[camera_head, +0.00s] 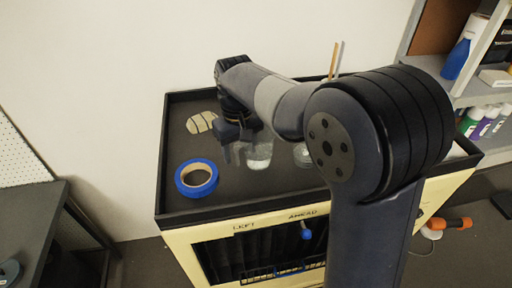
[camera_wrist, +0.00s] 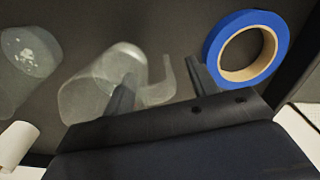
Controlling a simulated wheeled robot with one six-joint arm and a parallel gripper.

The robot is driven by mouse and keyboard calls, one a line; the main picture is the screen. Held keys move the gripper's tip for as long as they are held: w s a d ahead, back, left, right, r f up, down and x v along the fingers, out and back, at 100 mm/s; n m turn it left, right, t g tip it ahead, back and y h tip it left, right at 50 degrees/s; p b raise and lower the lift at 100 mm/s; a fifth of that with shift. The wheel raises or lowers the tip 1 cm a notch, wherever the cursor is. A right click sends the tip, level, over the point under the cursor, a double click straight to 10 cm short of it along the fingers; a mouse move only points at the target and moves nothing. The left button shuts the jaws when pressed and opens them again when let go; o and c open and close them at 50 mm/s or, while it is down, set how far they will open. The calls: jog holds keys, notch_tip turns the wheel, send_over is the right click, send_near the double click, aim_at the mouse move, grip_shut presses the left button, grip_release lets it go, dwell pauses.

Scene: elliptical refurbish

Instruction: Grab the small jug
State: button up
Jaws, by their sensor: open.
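The small jug is a clear vessel with a side handle. In the wrist view the small jug (camera_wrist: 92,88) appears tilted left of centre, with its handle to the right. In the head view the small jug (camera_head: 260,158) is on the dark cart top, partly hidden by my gripper (camera_head: 236,152). In the wrist view my gripper (camera_wrist: 160,68) is open. One finger overlaps the jug's body and the other lies right of the handle, so the handle shows between them. I cannot tell whether either finger touches the jug.
A blue tape roll (camera_head: 196,178) lies left of the jug, close to the right finger in the wrist view (camera_wrist: 278,48). Another clear vessel (camera_head: 303,155) stands right of the jug. A beige flat object (camera_head: 201,122) lies behind. The cart top (camera_head: 172,140) has a raised rim.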

notch_tip(320, 180, down, 2)
jog(key=shift+c, duration=0.2)
grip_shut()
dwell(0.5)
